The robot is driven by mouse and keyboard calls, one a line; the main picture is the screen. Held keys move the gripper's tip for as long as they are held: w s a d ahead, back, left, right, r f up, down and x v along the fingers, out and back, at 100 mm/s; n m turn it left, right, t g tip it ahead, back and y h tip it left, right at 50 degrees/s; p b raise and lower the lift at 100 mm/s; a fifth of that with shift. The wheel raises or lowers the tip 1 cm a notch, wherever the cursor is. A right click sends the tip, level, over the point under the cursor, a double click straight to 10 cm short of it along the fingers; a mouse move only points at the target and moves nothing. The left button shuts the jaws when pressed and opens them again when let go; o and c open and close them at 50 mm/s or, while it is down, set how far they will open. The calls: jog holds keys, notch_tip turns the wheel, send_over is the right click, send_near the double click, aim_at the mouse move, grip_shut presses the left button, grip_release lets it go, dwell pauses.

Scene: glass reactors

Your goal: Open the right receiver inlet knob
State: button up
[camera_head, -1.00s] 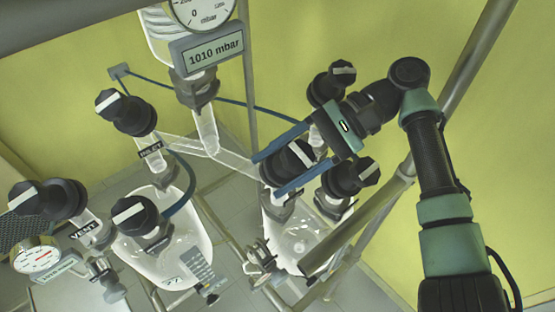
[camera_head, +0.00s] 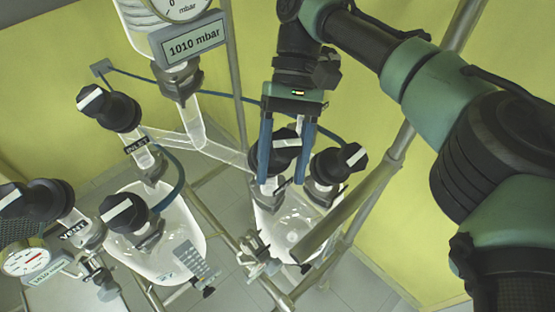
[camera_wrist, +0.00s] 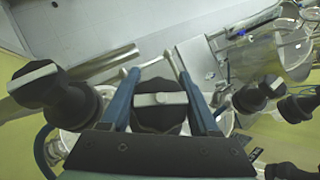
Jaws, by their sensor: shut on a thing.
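The right receiver inlet knob (camera_head: 287,139) is black with a white bar and sits on the right glass receiver (camera_head: 290,222). My gripper (camera_head: 282,178) comes down from above with its two blue fingers on either side of this knob, shut on it. In the wrist view the knob (camera_wrist: 160,112) sits between the fingers, and its white bar runs nearly level from finger to finger. The fingers hide parts of the knob's sides, and its neck is partly hidden. No label for this knob is readable.
Another black knob (camera_head: 340,163) stands close to the right of my gripper. The left receiver (camera_head: 160,245) has its own knobs, with an INLET label (camera_head: 137,146). A metal rail (camera_head: 350,205) slants past at the right. A pressure display (camera_head: 188,42) hangs upper left.

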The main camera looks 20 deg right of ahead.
aim_at(283, 132)
jog(key=shift+d+f+n+h, duration=0.15)
jog(key=shift+d+n+h, duration=0.1)
jog(key=shift+n+h, duration=0.65)
jog(key=shift+d+f+n+h, duration=0.15)
jog(key=shift+d+n+h, duration=0.1)
jog(key=shift+n+h, duration=0.65)
jog(key=o, duration=1.4)
jog(key=shift+r, duration=0.1)
jog(key=shift+v, duration=3.7)
jog(key=shift+a, duration=0.1)
